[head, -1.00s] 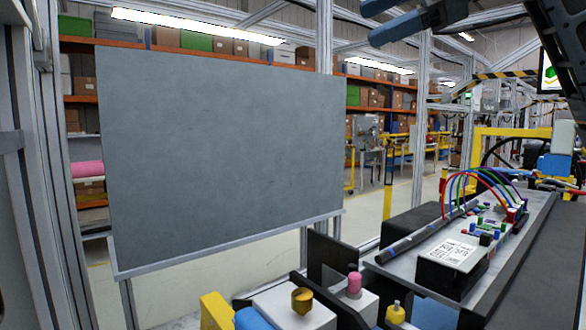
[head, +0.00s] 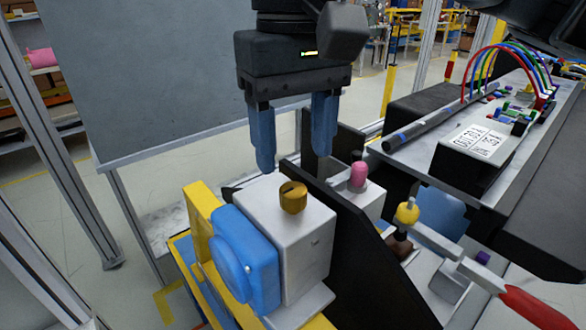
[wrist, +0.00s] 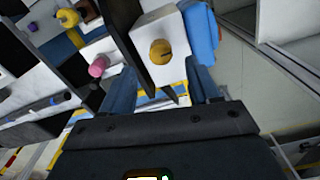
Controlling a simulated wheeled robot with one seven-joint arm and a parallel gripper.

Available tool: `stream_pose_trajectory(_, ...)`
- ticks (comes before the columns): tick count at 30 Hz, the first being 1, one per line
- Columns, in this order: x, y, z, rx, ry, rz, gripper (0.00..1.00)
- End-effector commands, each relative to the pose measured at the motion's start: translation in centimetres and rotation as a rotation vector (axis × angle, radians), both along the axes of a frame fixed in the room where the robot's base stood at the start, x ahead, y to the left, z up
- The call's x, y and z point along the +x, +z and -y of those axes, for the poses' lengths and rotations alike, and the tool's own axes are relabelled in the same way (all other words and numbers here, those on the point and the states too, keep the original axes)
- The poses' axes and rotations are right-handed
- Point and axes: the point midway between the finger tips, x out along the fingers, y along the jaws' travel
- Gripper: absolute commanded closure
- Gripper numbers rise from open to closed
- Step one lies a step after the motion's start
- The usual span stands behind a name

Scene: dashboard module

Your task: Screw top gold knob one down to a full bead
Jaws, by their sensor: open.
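The gold knob (head: 293,197) sits on top of a white box (head: 300,240) with a blue part (head: 243,258) on its side. It has a slot across its top. In the wrist view the same gold knob (wrist: 161,53) is above the middle, seen from above. How far it is screwed down cannot be told. My gripper (head: 293,165) is open and empty, its two blue fingers pointing down, above and just behind the knob in the head view. In the wrist view my gripper (wrist: 163,82) has its fingers apart, below the knob in the picture.
A black upright plate (head: 345,235) stands right beside the white box. Beyond it are a pink knob (head: 358,174), a yellow ball-shaped knob (head: 407,212) and a red-handled lever (head: 530,308). A large grey panel (head: 150,80) stands behind.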

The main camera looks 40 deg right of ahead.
Motion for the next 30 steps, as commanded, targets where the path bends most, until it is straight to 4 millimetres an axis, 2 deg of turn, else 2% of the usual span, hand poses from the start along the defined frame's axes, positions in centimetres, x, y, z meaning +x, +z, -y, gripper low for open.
stream_pose_trajectory(6, -0.1, -3.4, 0.0, 0.004, -0.002, -0.002, 0.39)
stream_pose_trajectory(10, 0.0, -4.9, 0.0, 0.004, -0.004, 0.0, 0.39)
stream_pose_trajectory(15, 0.0, -5.7, 0.0, 0.004, -0.004, 0.001, 0.39)
stream_pose_trajectory(22, 0.1, -5.8, 0.0, 0.004, -0.005, 0.002, 0.39)
stream_pose_trajectory(30, 0.1, -5.8, 0.0, 0.004, -0.005, 0.003, 0.64)
